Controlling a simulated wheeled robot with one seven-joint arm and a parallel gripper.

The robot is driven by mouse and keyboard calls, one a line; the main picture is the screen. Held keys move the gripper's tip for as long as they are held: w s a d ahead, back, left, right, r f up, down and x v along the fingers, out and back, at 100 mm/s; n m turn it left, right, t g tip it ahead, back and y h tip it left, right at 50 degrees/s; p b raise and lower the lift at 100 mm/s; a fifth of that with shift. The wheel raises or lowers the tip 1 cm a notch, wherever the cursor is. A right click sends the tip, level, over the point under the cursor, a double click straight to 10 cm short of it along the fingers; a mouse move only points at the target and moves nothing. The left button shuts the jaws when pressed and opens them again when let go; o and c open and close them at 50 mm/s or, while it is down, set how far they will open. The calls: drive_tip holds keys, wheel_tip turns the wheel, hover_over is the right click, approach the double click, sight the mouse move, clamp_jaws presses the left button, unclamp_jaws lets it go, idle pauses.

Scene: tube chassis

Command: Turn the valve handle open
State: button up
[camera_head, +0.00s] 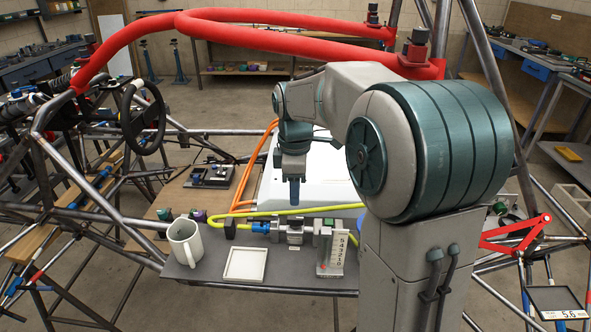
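A fitting assembly (295,235) lies on the grey shelf at the end of a yellow hose. It has a blue connector (262,227) on its left and grey blocks in the middle. I cannot clearly make out a valve handle on it. A gauge with a column of numbers (335,252) stands at its right end. My gripper (294,196) points down just behind and above the assembly, apart from it as far as I can see. Its fingers look like one narrow dark-blue shape, so their opening does not show. My arm hides what lies to the right.
On the grey shelf (210,272) stand a white mug (186,244) and a square white tray (245,264). A white box (318,178) and orange hoses (247,185) are behind. Red padded tubes (270,40) cross above; chassis tubes surround the shelf.

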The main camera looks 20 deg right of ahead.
wheel_tip(320, 180, up, 6)
drive_tip(key=shift+f, duration=0.15)
idle(0.3)
drive_tip(key=s+f+m+t, duration=0.1)
drive_tip(key=s+f+m, duration=0.3)
drive_tip(key=s+m, duration=0.3)
drive_tip(key=s+f+m+t, duration=0.2)
drive_tip(key=s+f+m, duration=0.2)
drive_tip(key=s, duration=1)
drive_tip(key=m, duration=0.3)
drive_tip(key=shift+m, duration=0.3)
